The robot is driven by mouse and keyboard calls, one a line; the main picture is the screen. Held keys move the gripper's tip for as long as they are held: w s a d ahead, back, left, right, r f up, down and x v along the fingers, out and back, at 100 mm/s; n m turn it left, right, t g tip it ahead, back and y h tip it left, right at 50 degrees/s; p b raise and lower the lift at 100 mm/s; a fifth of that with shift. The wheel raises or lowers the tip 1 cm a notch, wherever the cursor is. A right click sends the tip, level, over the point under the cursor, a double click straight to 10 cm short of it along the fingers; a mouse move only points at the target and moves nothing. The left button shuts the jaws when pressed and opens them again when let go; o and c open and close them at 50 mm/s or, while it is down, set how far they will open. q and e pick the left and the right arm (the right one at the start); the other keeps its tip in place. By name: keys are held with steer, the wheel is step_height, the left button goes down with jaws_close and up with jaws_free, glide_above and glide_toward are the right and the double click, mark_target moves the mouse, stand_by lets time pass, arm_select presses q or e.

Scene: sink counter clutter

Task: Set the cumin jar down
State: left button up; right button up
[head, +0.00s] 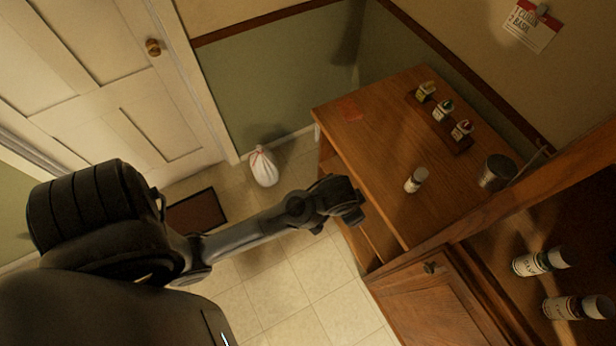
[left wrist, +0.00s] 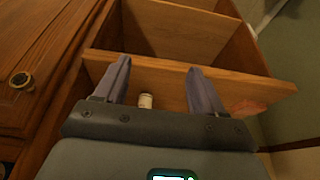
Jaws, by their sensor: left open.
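A small jar with a whitish cap and pale label (head: 415,180) stands upright on the wooden counter (head: 385,135); its label is too small to read, so I cannot tell whether it is the cumin jar. My left gripper (head: 352,207) is at the counter's near edge, to the left of the jar and apart from it. In the left wrist view my left gripper (left wrist: 160,72) is open and empty, and the jar (left wrist: 145,100) shows beyond it, between the two fingers. My right gripper is not in view.
Several small jars stand on a dark wooden rack (head: 455,145) at the counter's back. A metal cup (head: 496,172) stands at the right. A red square (head: 348,108) lies at the far left corner. Two larger jars (head: 540,262) (head: 578,307) stand in the cabinet. The counter's middle is clear.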

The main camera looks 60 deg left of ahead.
arm_select(q)
steer(key=s+a+r+m, duration=0.1)
steer(key=s+r, duration=0.1)
steer(key=s, duration=1)
steer(key=shift+s+a+m, duration=0.15)
steer(key=shift+s+m, duration=0.1)
steer(key=shift+m, duration=0.05)
steer(key=shift+r, duration=0.1)
